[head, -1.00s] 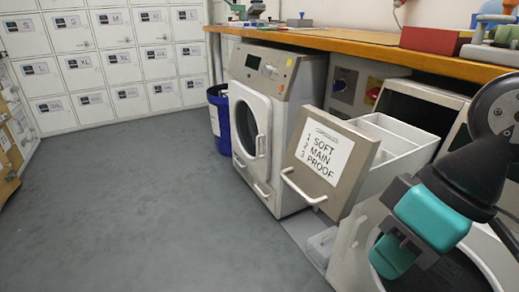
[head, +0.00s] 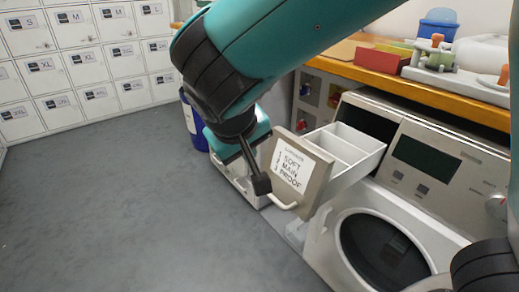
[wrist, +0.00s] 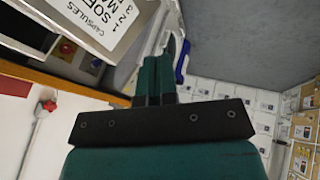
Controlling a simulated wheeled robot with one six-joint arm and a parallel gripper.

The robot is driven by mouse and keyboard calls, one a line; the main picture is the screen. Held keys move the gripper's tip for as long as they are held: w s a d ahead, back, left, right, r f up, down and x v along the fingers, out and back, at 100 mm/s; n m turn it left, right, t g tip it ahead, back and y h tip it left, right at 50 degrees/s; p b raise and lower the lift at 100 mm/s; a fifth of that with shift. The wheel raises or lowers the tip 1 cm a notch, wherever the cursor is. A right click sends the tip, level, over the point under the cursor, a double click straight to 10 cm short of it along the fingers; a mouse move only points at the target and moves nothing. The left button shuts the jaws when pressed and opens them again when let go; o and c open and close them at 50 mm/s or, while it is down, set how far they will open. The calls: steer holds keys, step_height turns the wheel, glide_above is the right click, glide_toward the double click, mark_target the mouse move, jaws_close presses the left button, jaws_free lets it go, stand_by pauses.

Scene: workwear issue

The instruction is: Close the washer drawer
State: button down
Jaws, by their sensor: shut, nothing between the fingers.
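The washer drawer is pulled far out of the right-hand washer (head: 468,197). Its grey-beige front panel (head: 318,192) has a white label reading capsules, soft, main, proof, and a pale bar handle (head: 283,204) low down. Open white compartments (head: 345,146) show behind it. My gripper (head: 262,185) is shut and empty, its tip in front of the panel's left edge near the handle; I cannot tell if it touches. In the wrist view my shut fingers (wrist: 155,75) point past the panel, whose label (wrist: 95,18) shows upper left.
A wooden worktop (head: 350,68) runs above the machines. White lockers (head: 75,60) line the back. The grey floor (head: 120,200) at left is clear.

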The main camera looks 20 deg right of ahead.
steer(key=b, duration=0.3)
glide_toward(270, 171)
step_height(270, 171, down, 4)
steer(key=w+a, duration=0.1)
steer(key=a, duration=0.1)
steer(key=d, duration=0.1)
steer(key=w+d+f, duration=0.1)
steer(key=shift+w+d, duration=0.25)
steer(key=shift+d, duration=0.15)
steer(key=shift+w+d+f+b, duration=0.15)
steer(key=shift+d+b, duration=0.15)
steer(key=shift+d, duration=0.15)
